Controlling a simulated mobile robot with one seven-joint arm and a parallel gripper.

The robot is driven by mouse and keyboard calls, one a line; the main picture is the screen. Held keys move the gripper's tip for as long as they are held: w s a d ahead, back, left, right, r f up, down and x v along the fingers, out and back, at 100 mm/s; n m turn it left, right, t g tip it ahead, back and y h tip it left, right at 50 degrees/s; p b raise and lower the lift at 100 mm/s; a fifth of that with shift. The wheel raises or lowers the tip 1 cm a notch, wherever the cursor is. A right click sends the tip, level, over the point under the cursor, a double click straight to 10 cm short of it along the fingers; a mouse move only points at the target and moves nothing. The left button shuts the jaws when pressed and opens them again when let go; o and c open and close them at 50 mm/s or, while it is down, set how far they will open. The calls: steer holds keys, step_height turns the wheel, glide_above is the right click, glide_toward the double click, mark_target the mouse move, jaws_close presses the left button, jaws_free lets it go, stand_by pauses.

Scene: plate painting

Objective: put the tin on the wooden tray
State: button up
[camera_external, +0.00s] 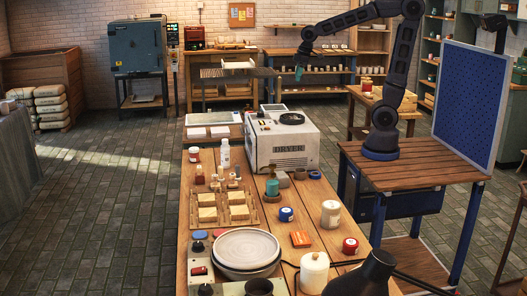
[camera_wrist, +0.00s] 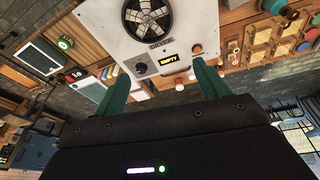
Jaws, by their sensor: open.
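My gripper (camera_external: 300,72) is raised high above the far end of the bench, with teal fingers. In the wrist view my gripper (camera_wrist: 158,88) has its fingers spread apart with nothing between them. Several tin-like containers stand on the bench: a blue one (camera_external: 286,215), a white one (camera_external: 331,214), a red one (camera_external: 350,246) and a red-and-white one (camera_external: 194,154). I cannot tell which is the task's tin. A low wooden tray (camera_external: 220,223) with pale blocks on it lies on the left of the bench, apart from these containers.
A white dryer (camera_external: 281,140) stands at the bench's far right; it fills the top of the wrist view (camera_wrist: 170,38). A teal bottle (camera_external: 272,186), an orange block (camera_external: 301,239) and a large round plate (camera_external: 246,247) crowd the bench. A dark lamp-like shape (camera_external: 365,275) is in front.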

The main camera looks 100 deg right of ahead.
steer(key=s+a+n+t+y, duration=0.1)
steer(key=s+a+n+t, duration=0.1)
steer(key=s+a, duration=1.4)
steer(key=shift+s+f, duration=0.4)
steer(key=shift+s, duration=0.05)
